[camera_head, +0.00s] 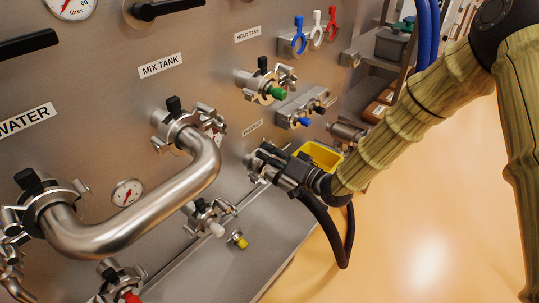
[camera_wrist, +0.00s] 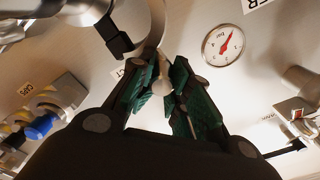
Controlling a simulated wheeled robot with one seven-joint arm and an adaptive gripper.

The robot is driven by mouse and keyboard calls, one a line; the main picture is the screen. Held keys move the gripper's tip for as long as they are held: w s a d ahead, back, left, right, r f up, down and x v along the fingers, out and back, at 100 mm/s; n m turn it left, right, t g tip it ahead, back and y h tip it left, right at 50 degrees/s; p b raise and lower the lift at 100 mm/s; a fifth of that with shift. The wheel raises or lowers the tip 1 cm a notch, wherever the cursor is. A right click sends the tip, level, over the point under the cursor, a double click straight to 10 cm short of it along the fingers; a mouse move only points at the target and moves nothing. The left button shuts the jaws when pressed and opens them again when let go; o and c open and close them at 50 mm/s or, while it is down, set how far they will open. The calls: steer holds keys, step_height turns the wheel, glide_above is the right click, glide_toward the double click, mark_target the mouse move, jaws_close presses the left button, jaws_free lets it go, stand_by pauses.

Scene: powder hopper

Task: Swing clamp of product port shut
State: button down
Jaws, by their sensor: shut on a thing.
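My gripper (camera_head: 266,163) is at the panel, just below a small label (camera_head: 252,127) that is too small to read surely in the head view. In the wrist view its green-padded fingers (camera_wrist: 166,88) are closed on a small rounded metal piece, which looks like part of the product port clamp (camera_wrist: 163,80). A metal port body with a black knob (camera_wrist: 115,40) is just above the fingers. A label partly hidden by a finger shows "CT" (camera_wrist: 117,74). My gripper hides most of the port in the head view, so how far the clamp is swung cannot be told.
A bent steel pipe (camera_head: 200,175) joins the WATER and MIX TANK ports to the left. A yellow bin (camera_head: 321,155) is just behind my gripper. Capped fittings (camera_head: 205,220) stick out below. A gauge (camera_wrist: 223,46) shows in the wrist view. Open floor lies to the right.

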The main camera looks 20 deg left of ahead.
steer(key=shift+f, duration=0.35)
